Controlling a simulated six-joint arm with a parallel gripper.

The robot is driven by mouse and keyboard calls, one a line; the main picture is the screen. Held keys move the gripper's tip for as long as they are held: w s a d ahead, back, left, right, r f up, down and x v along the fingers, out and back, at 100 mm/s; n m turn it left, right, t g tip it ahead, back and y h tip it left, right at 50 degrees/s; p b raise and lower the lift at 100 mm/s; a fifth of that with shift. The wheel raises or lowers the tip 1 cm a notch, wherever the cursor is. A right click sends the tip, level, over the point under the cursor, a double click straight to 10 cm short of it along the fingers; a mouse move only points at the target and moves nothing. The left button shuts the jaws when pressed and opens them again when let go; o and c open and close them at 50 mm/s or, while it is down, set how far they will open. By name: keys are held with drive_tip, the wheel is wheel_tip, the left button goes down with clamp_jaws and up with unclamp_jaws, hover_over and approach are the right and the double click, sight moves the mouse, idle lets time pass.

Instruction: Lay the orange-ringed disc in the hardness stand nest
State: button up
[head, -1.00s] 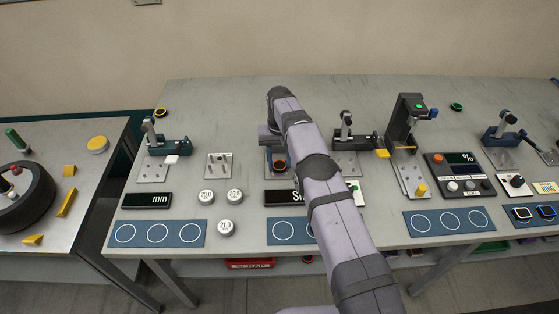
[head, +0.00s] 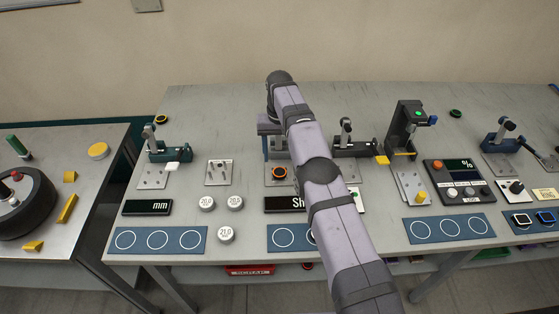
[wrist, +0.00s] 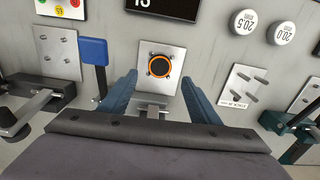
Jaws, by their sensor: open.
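The orange-ringed disc (head: 279,173), black in the middle, lies flat on a metal plate (head: 270,184) behind the "Sh" display. In the wrist view the disc (wrist: 160,65) sits among several small pins on the plate (wrist: 172,93), which appears to be the hardness stand nest. My gripper (head: 276,155) is just behind the disc in the head view. In the wrist view its blue fingers (wrist: 160,80) are spread wide on either side of the plate, apart from the disc, with nothing between them. My arm hides part of the stand area.
The "Sh" display (head: 284,204) and a blue mat with circles (head: 280,249) lie in front. White weights (head: 206,203) stand left. A blue paddle (wrist: 94,52) stands close beside one finger in the wrist view. A clamp fixture (head: 352,146) stands right.

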drive_tip(key=shift+r+p, duration=2.2)
drive_tip(key=shift+r, duration=0.45)
drive_tip(key=s+d+r, duration=0.8)
drive_tip(key=s, duration=0.3)
drive_tip(key=s+d+f, duration=0.2)
drive_tip(key=s, duration=1.1)
drive_tip(key=s+d+f, duration=0.2)
drive_tip(key=s, duration=1.1)
